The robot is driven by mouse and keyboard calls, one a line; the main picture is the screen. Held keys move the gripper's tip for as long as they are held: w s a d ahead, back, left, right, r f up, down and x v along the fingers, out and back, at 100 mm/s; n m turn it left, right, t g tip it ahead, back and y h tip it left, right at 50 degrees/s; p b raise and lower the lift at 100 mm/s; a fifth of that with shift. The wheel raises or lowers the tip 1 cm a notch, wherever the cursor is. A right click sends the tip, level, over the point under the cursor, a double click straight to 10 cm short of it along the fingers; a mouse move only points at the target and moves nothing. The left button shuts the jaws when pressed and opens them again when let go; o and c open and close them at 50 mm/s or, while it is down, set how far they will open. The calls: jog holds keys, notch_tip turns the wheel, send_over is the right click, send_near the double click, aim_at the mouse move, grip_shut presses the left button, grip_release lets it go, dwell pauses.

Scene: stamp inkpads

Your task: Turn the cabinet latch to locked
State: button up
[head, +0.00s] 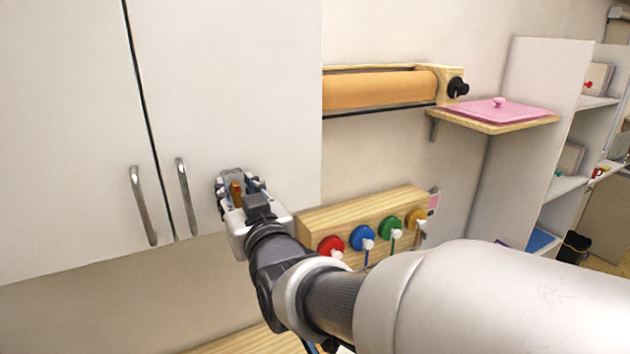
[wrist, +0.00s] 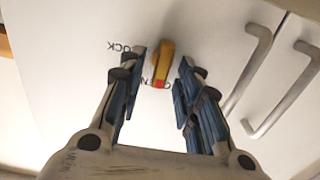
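The latch is a yellow-orange knob (wrist: 163,62) with a red tip on the white cabinet door. In the wrist view its red end points down at the partly hidden word OPEN; the upside-down word LOCK is at its left. My gripper (wrist: 162,66) is open, with one blue-padded finger on each side of the knob and visible gaps between. In the head view my gripper (head: 239,190) is at the lower part of the right door, and the latch (head: 236,188) shows small between the fingers. I cannot tell how far the fingertips are from the door.
Two metal door handles, left (head: 143,206) and right (head: 187,197), stand left of my gripper. A wooden rail (head: 310,222) with coloured round pieces is below right. An orange roll (head: 380,90) and a shelf with a pink lid (head: 494,110) are farther right.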

jog(key=shift+c, duration=0.3)
grip_shut()
jog(key=shift+f+b, duration=0.1)
jog(key=shift+b, duration=0.4)
jog(key=m+b, duration=0.3)
jog(key=b, duration=0.2)
jog(key=shift+w+d+f+m+b, duration=0.1)
jog(key=shift+d+f+m+b, duration=0.1)
jog(key=shift+m+b, duration=0.2)
jog(key=shift+w+d+f+m+b, duration=0.1)
jog(key=shift+m+b, duration=2.25)
jog(key=shift+b, duration=0.15)
jog(key=shift+w+d+f+m+b, duration=0.1)
jog(key=shift+m+b, duration=2.3)
jog(key=shift+b, duration=0.1)
jog(key=shift+d+f+m+b, duration=0.1)
jog(key=shift+m+b, duration=2.25)
jog(key=shift+b, duration=0.15)
